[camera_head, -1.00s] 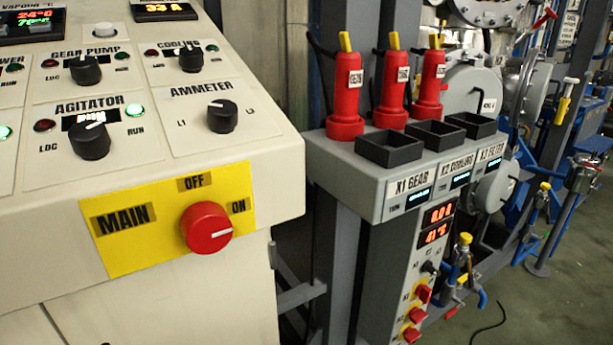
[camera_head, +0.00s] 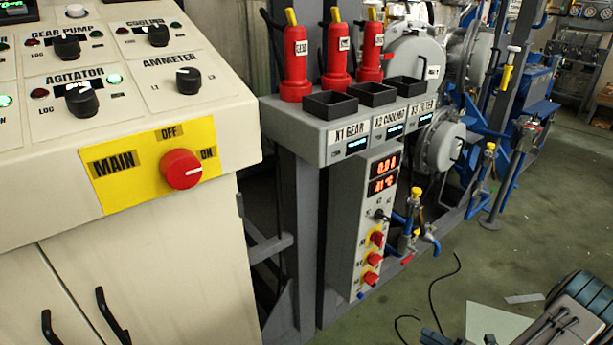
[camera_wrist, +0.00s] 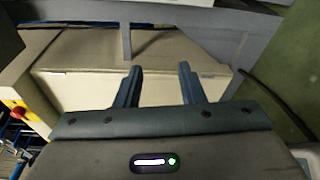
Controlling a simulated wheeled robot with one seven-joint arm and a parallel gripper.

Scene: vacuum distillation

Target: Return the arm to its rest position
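My gripper (camera_wrist: 159,82) shows in the wrist view with its two dark fingers well apart. Nothing is between them, and they are clear of the pale cabinet-like surface beyond. In the head view, a dark jointed part of my arm shows at the lower right corner, over the floor. The fingertips cannot be made out clearly there.
The cream control console (camera_head: 130,245) with its red MAIN knob (camera_head: 182,169) stands at the left. The grey socket box (camera_head: 340,130) has three red plugs behind black cups. A black cable lies on the green floor (camera_head: 510,245), which is largely open at the right.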

